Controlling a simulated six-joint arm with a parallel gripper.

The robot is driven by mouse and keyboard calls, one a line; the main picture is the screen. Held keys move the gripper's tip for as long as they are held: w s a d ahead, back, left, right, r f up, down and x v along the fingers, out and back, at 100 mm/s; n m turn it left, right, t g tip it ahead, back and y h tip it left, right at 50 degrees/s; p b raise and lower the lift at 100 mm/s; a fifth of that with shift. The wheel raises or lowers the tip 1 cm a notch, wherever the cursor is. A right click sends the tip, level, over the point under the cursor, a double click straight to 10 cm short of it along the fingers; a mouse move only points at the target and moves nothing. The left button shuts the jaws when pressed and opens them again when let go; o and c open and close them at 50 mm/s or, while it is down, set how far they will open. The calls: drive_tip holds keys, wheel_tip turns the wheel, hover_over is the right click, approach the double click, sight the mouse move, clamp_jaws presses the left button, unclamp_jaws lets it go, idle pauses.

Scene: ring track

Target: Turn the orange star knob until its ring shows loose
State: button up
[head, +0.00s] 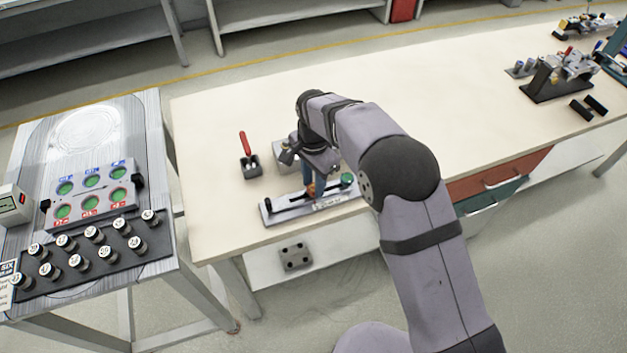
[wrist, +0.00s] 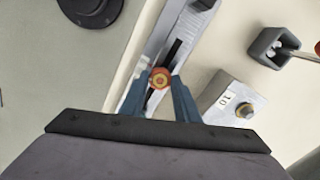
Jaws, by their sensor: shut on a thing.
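The orange knob (wrist: 160,77) stands at the slot of a grey metal plate (wrist: 187,22). In the wrist view it shows a yellowish centre. My gripper (wrist: 157,84) points down over it, its two blue fingers on either side of the knob, shut on it. In the head view my gripper (head: 313,187) is low over the slotted plate (head: 270,213), and the knob is mostly hidden by it. The state of the ring is too small to read.
A green knob (head: 347,180) sits near the plate's right end. A grey block marked 10 (wrist: 217,99) with a brass-coloured top is close beside the plate. A red-handled tool (head: 244,143) stands in a dark holder (head: 250,167). The tabletop (head: 210,210) is clear to the left.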

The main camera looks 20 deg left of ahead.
drive_tip(key=n, duration=0.5)
drive_tip(key=shift+n+p, duration=0.3)
drive_tip(key=n, duration=1)
drive_tip(key=shift+d+n+p, duration=0.1)
drive_tip(key=shift+n+p, duration=0.2)
drive_tip(key=shift+n, duration=0.1)
drive_tip(key=shift+s+d+f+n, duration=0.1)
drive_tip(key=shift+n, duration=1.05)
drive_tip(key=shift+s+f+n, duration=0.1)
drive_tip(key=shift+n, duration=1.05)
drive_tip(key=o, duration=1)
drive_tip(key=shift+o, duration=0.3)
drive_tip(key=shift+w, duration=0.15)
drive_tip(key=shift+r, duration=0.15)
